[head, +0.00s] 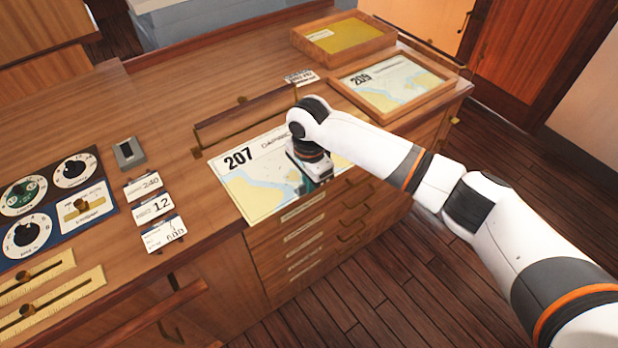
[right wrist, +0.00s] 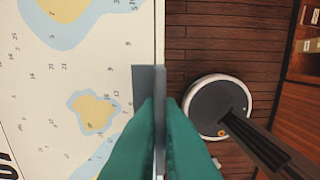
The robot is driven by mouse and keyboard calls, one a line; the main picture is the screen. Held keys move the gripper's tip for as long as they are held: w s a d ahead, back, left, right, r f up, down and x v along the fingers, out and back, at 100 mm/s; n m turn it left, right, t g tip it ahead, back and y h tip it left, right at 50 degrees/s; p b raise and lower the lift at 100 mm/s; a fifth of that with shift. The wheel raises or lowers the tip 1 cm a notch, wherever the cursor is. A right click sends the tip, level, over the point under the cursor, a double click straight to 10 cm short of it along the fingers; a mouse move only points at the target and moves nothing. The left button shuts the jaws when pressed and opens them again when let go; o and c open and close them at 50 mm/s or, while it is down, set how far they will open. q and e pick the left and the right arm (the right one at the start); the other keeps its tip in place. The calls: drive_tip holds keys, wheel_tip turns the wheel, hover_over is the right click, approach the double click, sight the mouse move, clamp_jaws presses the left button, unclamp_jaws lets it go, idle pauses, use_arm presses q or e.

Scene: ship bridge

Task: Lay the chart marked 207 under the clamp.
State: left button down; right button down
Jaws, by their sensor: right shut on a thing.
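The chart marked 207 (head: 250,172) lies face up near the front edge of the wooden cabinet top in the head view. Its pale sheet with blue water and yellow land also fills the left of the right wrist view (right wrist: 50,100). The clamp (head: 245,118), a long wooden bar with brass fittings, is just behind the chart's far edge. I cannot tell whether that edge is under the bar. My right gripper (head: 311,176) is shut on the chart's near right edge; its green fingers (right wrist: 153,78) meet there in the wrist view. My left gripper is not in view.
A framed tray (head: 342,104) with chart 209 (head: 390,84) stands to the right, and a wooden tray with a yellow bottom (head: 345,36) behind it. Number cards (head: 153,208), a small grey switch box (head: 129,153) and a dial panel (head: 62,203) are left. Drawers (head: 300,240) are below.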

idle(0.4)
drive_tip(key=shift+f+p, duration=0.3)
drive_tip(key=shift+p, duration=0.15)
drive_tip(key=c, duration=1.5)
unclamp_jaws()
